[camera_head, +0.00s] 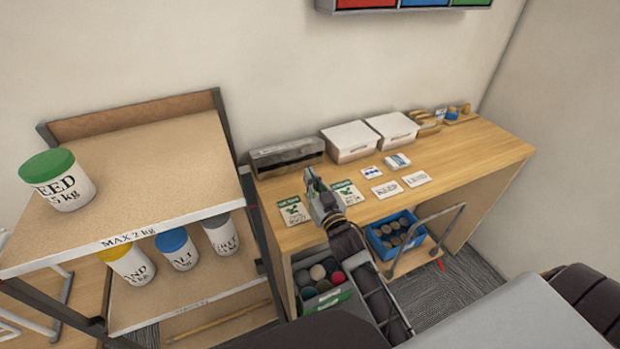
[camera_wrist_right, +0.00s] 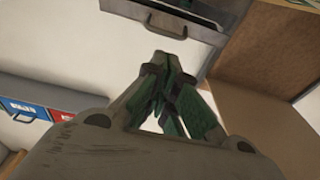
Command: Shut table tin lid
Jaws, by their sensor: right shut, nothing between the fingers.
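The tin (camera_head: 287,154) is a long, dark grey metal box at the back left of the wooden table (camera_head: 462,146), against the wall. It also shows at the top of the right wrist view, where a grey metal edge (camera_wrist_right: 122,12) with a small tab is seen from below; I cannot tell how far its lid stands open. My right gripper (camera_head: 309,176) is shut and empty, in front of the tin's right part. In the right wrist view its closed green-padded fingertips (camera_wrist_right: 160,58) point towards the tab, seemingly a little apart from it. My left gripper is not in view.
Two white boxes (camera_head: 350,138) stand right of the tin. Seed packets (camera_head: 293,210) and cards (camera_head: 415,179) lie in front. A shelf rack (camera_head: 140,180) with tubs stands at the left. Crates (camera_head: 398,232) sit below the table. Wall bins (camera_head: 425,4) hang above.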

